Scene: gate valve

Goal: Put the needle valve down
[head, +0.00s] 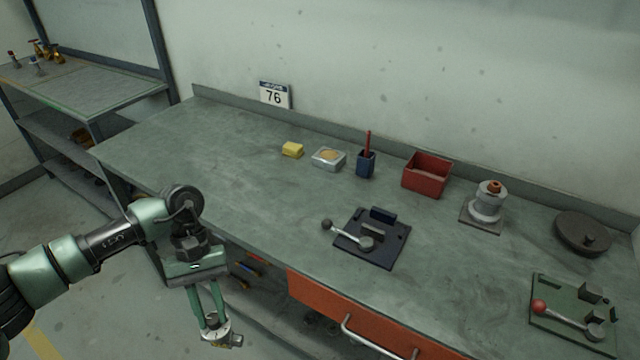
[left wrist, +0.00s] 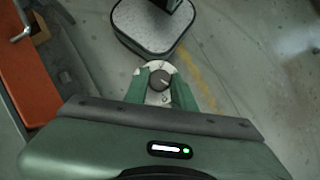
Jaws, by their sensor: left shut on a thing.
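My left gripper (head: 208,318) reaches down in front of the workbench's left part, with its two green fingers closed on the needle valve (head: 221,337). The valve has a pale round plate and a small brass-coloured fitting. In the left wrist view the valve shows as a pale disc with a dark knob (left wrist: 158,79) between the fingertips (left wrist: 158,92). It is held in the air, beside the bench front, with floor behind it in the picture. The fingers hide part of its body. My right gripper is not in view.
The workbench (head: 240,170) has a clear left part. A yellow block (head: 292,149), clear dish (head: 328,159), blue pen cup (head: 366,163), red bin (head: 427,174) and dark lever fixture (head: 372,238) stand on it. An orange drawer (head: 350,318) is at its front. A shelf rack (head: 75,95) holds brass valves.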

